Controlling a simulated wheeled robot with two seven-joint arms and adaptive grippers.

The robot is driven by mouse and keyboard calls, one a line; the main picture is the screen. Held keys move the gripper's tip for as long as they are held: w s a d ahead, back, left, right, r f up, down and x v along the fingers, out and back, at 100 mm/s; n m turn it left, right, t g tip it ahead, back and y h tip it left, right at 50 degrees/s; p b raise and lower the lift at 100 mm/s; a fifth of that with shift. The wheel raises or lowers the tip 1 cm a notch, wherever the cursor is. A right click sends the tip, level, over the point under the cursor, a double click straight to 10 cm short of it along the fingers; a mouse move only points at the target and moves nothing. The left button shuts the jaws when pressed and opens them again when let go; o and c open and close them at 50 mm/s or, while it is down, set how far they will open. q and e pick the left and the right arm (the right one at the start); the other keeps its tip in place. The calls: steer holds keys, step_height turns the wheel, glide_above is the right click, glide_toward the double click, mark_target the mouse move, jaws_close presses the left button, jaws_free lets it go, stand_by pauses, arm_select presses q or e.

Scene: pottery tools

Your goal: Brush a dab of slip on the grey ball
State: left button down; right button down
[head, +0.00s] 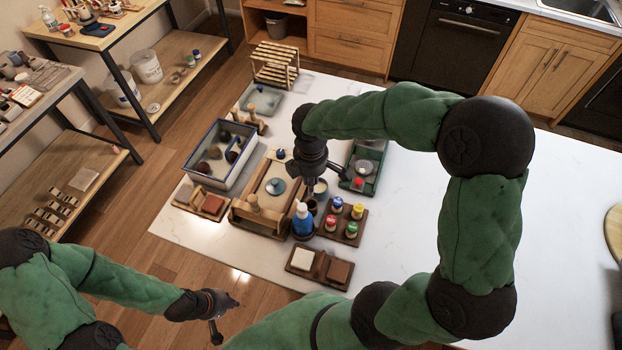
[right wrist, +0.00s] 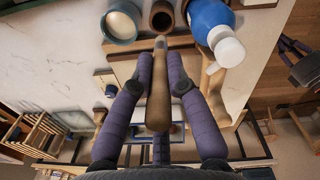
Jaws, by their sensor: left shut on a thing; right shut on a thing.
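A grey-blue ball-like thing (head: 275,186), likely the grey ball, sits on the wooden framed board (head: 238,213). A bowl of cream liquid, likely slip (head: 320,187), stands right of it and shows in the right wrist view (right wrist: 122,22). My right gripper (head: 318,172) is shut on a wooden-handled brush (right wrist: 158,100). The brush points toward a brown cup (right wrist: 162,16); I cannot tell whether its tip is inside. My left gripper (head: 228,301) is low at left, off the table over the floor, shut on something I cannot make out.
A blue bottle (head: 302,221) and a tray of coloured jars (head: 343,220) stand close to the brush. A blue-edged bin (head: 221,154) holds dark lumps. The white table (head: 410,215) is clear at right.

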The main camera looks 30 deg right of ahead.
steer(key=shift+f+b, duration=3.45)
steer(key=shift+f, duration=0.85)
steer(key=c, duration=1.1)
jaws_free()
steer(key=shift+c, duration=0.2)
step_height(320, 180, up, 12)
steer(key=shift+s+a, duration=0.1)
